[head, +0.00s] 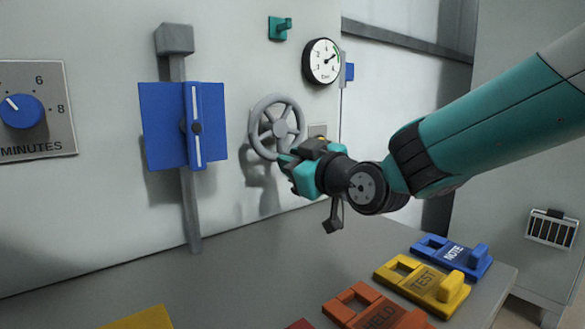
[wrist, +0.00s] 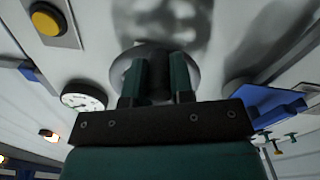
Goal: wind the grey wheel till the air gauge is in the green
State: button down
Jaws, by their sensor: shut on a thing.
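The grey wheel (head: 280,129) is a spoked handwheel on the pale wall in the head view. My gripper (head: 287,160) is shut on the wheel at the lower right of its rim. In the wrist view the two fingers (wrist: 156,82) stand in front of the grey wheel (wrist: 118,66), and they hide much of it. The round white air gauge (head: 321,61) hangs above and right of the wheel. Its green band lies at the upper right of the dial; the needle points up and right, close to the band. Whether it is inside the green is too small to tell.
A blue slider panel (head: 205,125) is left of the wheel, with a blue dial (head: 20,111) beyond it. A teal hook (head: 280,28) is above. Blue, yellow and orange tags, including NOTE (head: 452,254) and TEST (head: 424,282), lie on the grey ledge (head: 240,275) below.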

jog(key=shift+f, duration=0.15)
jog(key=c, duration=1)
grip_release()
jog(key=b+v, duration=0.2)
jog(key=v, duration=1.5)
jog(key=shift+s+d, duration=0.15)
jog(key=shift+d, duration=0.1)
